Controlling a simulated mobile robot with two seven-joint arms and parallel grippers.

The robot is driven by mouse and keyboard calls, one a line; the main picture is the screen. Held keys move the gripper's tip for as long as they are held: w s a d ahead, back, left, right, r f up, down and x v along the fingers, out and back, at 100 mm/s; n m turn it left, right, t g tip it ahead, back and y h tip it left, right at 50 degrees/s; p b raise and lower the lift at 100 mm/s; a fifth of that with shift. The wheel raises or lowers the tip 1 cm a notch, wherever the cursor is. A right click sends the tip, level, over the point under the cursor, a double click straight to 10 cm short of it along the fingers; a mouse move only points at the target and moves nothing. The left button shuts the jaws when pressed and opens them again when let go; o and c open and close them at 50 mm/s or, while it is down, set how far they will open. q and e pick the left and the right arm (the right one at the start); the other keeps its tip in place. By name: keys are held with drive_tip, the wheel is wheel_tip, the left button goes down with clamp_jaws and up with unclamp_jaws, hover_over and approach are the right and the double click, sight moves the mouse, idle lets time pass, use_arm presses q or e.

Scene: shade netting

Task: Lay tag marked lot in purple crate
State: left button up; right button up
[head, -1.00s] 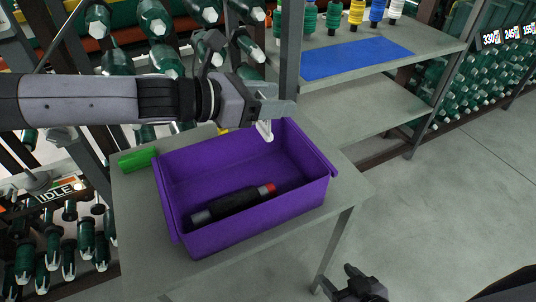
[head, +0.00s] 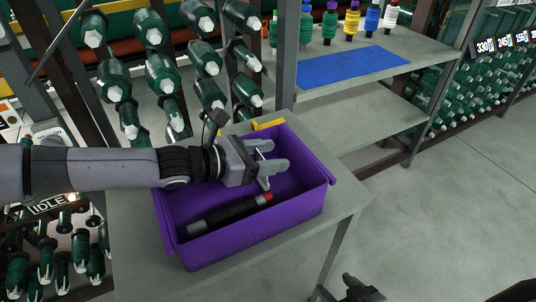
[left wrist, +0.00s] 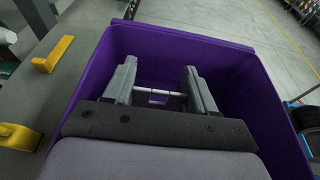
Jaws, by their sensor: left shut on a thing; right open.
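The purple crate (head: 255,232) stands on a grey table, and it fills much of the left wrist view (left wrist: 190,42). My left gripper (head: 272,157) is inside the crate's opening, above its floor. It is shut on a thin white tag (head: 264,183), seen nearly edge-on between the fingers in the left wrist view (left wrist: 160,92). Any marking on the tag cannot be read. A dark cylinder with a red end (head: 232,213) lies on the crate floor below. My right gripper (head: 358,290) is open and empty, low at the bottom edge, away from the table.
The grey table (head: 330,235) has a yellow handle-like piece (head: 268,124) behind the crate; two yellow pieces show in the left wrist view (left wrist: 52,54). A shelf with a blue mat (head: 350,66) and several spools stands behind right. Racks of green bobbins (head: 160,72) stand behind left.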

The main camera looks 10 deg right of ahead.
use_arm(q)
drive_tip(key=shift+f, duration=0.1)
drive_tip(key=shift+f, duration=0.15)
drive_tip(key=o, duration=1.3)
drive_tip(key=shift+r, duration=0.4)
drive_tip(key=shift+v, duration=3.7)
drive_tip(key=shift+f, duration=0.15)
